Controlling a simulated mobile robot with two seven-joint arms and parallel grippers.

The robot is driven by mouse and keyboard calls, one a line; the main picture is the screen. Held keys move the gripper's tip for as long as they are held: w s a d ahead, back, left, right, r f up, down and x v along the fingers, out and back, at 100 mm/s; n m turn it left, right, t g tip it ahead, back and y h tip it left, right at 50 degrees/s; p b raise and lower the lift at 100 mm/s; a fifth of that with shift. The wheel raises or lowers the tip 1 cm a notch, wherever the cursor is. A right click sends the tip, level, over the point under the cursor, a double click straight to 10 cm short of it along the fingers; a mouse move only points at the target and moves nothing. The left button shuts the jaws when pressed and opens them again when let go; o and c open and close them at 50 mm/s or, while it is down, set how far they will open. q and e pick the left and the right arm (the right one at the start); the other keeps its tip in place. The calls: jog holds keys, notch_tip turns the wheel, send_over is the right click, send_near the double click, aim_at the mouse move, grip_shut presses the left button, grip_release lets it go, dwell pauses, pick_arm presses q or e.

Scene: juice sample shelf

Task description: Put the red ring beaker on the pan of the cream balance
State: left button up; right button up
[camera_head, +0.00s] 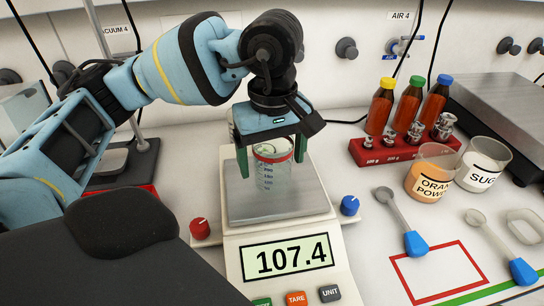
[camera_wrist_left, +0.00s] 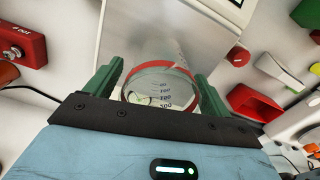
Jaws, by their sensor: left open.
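The red ring beaker (camera_head: 272,172) is clear glass with a red band near its top and dark graduation marks. It stands upright on the grey metal pan (camera_head: 305,197) of the cream balance (camera_head: 342,262). The balance display (camera_head: 287,257) reads 107.4. My left gripper (camera_head: 271,158) is open, with one green finger on each side of the beaker's upper part. In the left wrist view the beaker (camera_wrist_left: 160,82) lies between the fingers, with gaps visible at its sides. My right gripper is not in view.
Beakers of orange powder (camera_head: 430,178) and sugar (camera_head: 482,165) stand nearby. Blue-handled spoons (camera_head: 415,242) lie in front of them. A red knob (camera_head: 200,228) and a blue knob (camera_head: 349,205) flank the balance.

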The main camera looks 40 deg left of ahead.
pick_arm(q)
notch_tip(320, 180, up, 11)
jog(key=shift+f+p, duration=0.15)
jog(key=shift+p, duration=0.65)
jog(key=shift+r, duration=0.4)
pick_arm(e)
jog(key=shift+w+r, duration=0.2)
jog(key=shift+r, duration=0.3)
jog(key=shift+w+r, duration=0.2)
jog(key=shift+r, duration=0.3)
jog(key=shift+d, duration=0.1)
